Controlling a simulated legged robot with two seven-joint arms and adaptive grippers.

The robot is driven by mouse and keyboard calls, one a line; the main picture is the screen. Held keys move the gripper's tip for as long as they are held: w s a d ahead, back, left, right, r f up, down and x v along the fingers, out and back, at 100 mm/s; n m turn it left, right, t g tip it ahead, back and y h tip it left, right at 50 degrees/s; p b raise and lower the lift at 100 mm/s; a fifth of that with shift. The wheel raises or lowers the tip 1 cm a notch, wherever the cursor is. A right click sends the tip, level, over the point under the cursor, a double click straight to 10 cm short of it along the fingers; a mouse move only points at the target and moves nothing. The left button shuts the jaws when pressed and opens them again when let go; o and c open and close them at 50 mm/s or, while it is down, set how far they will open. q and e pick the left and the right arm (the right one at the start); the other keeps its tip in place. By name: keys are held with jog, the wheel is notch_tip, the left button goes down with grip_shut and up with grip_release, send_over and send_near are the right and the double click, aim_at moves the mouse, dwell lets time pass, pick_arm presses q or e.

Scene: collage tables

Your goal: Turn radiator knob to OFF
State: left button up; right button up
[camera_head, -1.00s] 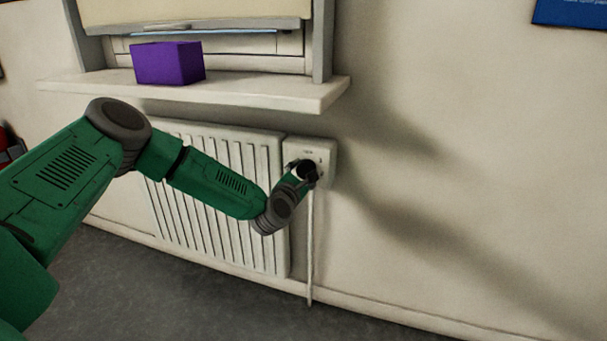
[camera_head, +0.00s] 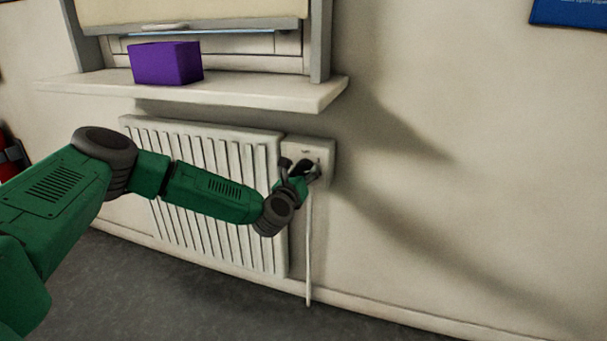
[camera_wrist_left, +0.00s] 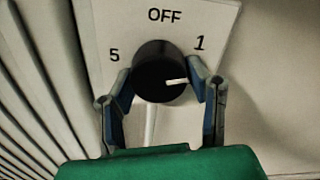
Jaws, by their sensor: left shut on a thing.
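The radiator knob (camera_wrist_left: 158,72) is a round black dial on a white plate (camera_wrist_left: 112,25). In the head view the gripper (camera_head: 300,168) is at the plate, to the right of the radiator (camera_head: 200,190), and partly covers the knob. My right gripper is not in view.
A white windowsill (camera_head: 240,90) juts out above the radiator and my arm. A purple box (camera_head: 167,63) stands on it. A thin white pipe (camera_head: 309,250) runs down from the plate to the floor.

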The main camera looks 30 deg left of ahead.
pick_arm(q)
jog(key=n, duration=0.7)
jog(key=shift+s+d+f, duration=0.1)
jog(key=shift+d+f, duration=0.05)
jog(key=shift+f, duration=0.25)
jog(key=n, duration=0.4)
jog(key=shift+r, duration=0.2)
jog(key=shift+r+n, duration=0.15)
jog(key=shift+n, duration=1.35)
jog(key=o, duration=1.1)
jog(key=shift+r, duration=0.1)
jog(key=v, duration=1.1)
jog(key=shift+s, duration=0.35)
